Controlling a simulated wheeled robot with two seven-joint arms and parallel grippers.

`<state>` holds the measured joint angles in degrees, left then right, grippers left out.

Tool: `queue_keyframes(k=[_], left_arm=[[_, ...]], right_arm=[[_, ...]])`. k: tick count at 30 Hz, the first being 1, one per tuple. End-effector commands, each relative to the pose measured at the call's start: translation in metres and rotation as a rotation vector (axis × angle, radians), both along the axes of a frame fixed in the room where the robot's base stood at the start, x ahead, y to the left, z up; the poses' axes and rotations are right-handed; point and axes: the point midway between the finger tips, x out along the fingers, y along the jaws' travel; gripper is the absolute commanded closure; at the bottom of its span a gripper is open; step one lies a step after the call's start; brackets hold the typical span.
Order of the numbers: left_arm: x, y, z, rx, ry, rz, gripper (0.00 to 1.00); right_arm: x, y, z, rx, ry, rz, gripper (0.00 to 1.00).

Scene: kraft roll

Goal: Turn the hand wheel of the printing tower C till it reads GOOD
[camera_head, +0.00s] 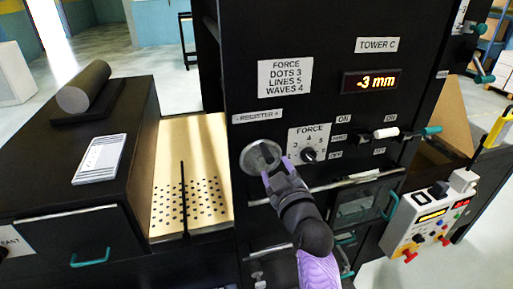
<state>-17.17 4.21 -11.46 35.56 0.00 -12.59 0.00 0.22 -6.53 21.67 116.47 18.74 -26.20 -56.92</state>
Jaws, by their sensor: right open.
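The black front of printing tower C carries a white label reading TOWER C (377,45). Its display (371,82) reads -3 mm in orange. A round grey hand wheel (259,155) sits on the panel under a label reading REGISTER (257,116). My right gripper (268,170) is open at the wheel's lower right part, with its fingers overlapping the wheel in the picture. I cannot tell whether they touch it. My left gripper is not in view.
A FORCE knob (308,155) sits right of the wheel, with switches and a teal-tipped handle (428,131) farther right. A pale board with dark dots (190,205) lies left of the tower. A control box (431,217) stands at the right.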

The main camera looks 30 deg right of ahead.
Motion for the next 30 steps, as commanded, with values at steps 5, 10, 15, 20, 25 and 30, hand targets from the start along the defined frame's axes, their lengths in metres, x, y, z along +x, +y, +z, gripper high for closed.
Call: queue_keyframes(k=[5,10,15,20,25,30], left_arm=[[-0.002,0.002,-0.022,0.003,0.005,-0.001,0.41],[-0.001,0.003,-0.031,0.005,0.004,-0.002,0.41],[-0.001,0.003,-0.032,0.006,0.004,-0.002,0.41],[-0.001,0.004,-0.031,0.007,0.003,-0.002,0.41],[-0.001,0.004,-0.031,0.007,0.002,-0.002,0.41],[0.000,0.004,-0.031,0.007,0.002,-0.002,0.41]], right_arm=[[0.039,-0.009,-0.005,0.002,-0.002,0.001,0.37],[0.060,-0.014,-0.004,0.001,0.000,0.000,0.37],[0.066,-0.015,-0.002,0.001,0.002,0.002,0.37],[0.066,-0.015,-0.001,0.000,0.002,0.001,0.37],[0.066,-0.015,-0.001,0.001,0.002,0.001,0.71],[0.065,-0.015,-0.001,0.001,0.002,0.001,1.00]])
